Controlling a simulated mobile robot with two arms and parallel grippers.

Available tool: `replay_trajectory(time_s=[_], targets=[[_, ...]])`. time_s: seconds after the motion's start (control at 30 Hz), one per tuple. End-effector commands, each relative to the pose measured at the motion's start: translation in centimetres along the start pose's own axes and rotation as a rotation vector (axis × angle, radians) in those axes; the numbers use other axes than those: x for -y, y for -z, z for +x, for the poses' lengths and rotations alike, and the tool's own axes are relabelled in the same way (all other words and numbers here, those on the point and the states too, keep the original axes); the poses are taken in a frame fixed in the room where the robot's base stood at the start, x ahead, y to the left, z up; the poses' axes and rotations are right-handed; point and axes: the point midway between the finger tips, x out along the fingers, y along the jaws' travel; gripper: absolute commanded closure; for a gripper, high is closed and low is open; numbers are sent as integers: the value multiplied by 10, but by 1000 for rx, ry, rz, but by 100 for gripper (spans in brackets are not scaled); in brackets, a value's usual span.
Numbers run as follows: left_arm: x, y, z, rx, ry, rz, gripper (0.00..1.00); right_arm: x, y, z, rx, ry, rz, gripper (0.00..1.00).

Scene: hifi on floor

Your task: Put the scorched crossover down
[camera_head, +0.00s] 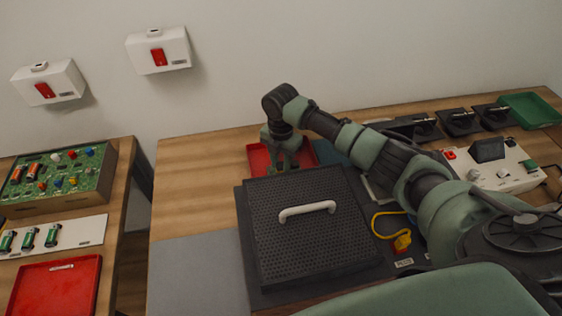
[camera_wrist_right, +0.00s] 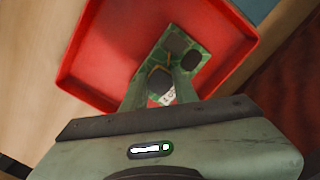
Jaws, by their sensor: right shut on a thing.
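My right gripper (camera_head: 284,164) reaches down over a small red tray (camera_head: 257,157) at the back of the wooden bench. In the right wrist view, the gripper (camera_wrist_right: 166,90) is shut on a small green circuit board with dark blocks, the crossover (camera_wrist_right: 175,53). The board is over the inside of the red tray (camera_wrist_right: 110,55); I cannot tell whether it touches the tray floor. In the head view the board is mostly hidden by the gripper. My left gripper is not in view.
A black perforated hi-fi cover with a white handle (camera_head: 307,211) stands just in front of the tray. A yellow-ended cable (camera_head: 402,243) lies to its right. White equipment (camera_head: 490,170) and a green tray (camera_head: 530,110) are farther right. Bare bench (camera_head: 200,190) lies left of the tray.

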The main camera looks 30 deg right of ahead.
Motion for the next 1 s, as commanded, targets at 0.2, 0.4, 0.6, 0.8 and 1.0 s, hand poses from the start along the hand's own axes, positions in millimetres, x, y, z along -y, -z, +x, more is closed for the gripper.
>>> replay_trajectory(time_s=[0.2,0.4,0.6,0.8,1.0], targets=[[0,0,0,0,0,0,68,0,0,0,1,-2,0,100],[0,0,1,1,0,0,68,0,0,3,1,-1,0,55],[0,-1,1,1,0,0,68,0,0,3,0,-1,0,50],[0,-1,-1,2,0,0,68,0,0,-2,1,-1,0,50],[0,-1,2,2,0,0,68,-1,-2,-31,3,-5,0,50]])
